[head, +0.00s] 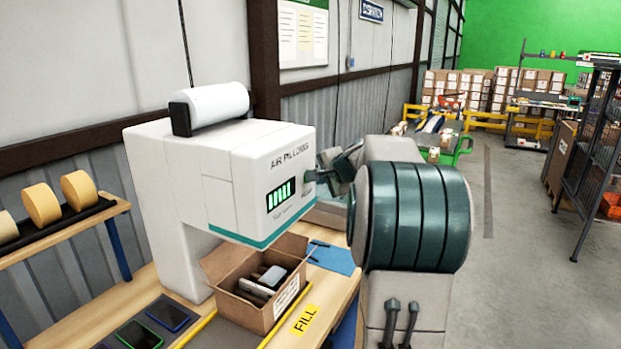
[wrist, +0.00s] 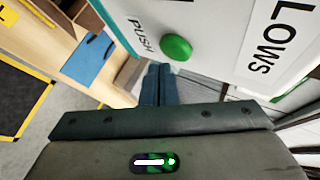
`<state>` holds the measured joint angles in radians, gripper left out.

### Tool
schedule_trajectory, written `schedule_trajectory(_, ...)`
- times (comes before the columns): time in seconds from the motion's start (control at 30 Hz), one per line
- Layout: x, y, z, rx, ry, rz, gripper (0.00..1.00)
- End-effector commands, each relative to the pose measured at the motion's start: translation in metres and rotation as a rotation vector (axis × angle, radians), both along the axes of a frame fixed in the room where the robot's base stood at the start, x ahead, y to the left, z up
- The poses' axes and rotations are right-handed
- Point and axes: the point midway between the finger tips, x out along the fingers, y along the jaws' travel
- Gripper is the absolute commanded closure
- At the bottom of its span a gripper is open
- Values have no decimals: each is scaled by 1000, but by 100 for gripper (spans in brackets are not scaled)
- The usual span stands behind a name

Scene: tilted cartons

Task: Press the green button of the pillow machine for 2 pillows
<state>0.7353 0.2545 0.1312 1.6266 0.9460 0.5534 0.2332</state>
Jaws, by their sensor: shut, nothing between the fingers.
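The white pillow machine (head: 222,172) stands on the wooden bench, with "AIR PILLOWS" lettering and a display of green bars on its front. In the wrist view its round green button (wrist: 176,47) sits on the white panel beside the word "PUSH". My gripper (wrist: 160,68) is shut and empty, its two dark fingers together, with the tips just short of the button in the picture. Whether they touch the panel I cannot tell. In the head view my gripper (head: 318,177) is at the right end of the machine's front, and I cannot make out the button clearly there.
An open carton (head: 258,312) with dark items stands under the machine's front, near a yellow "FILL" label (head: 304,319). A blue sheet (head: 334,258) lies behind it on the bench. Tape rolls (head: 41,204) sit on a shelf at left. Open floor lies at right.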

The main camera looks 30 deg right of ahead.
Motion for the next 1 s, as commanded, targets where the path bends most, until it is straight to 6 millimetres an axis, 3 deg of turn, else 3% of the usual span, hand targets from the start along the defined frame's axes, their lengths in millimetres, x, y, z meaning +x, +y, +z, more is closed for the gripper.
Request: schedule_trajectory(1.0,10,6,0,0,0,0,100)
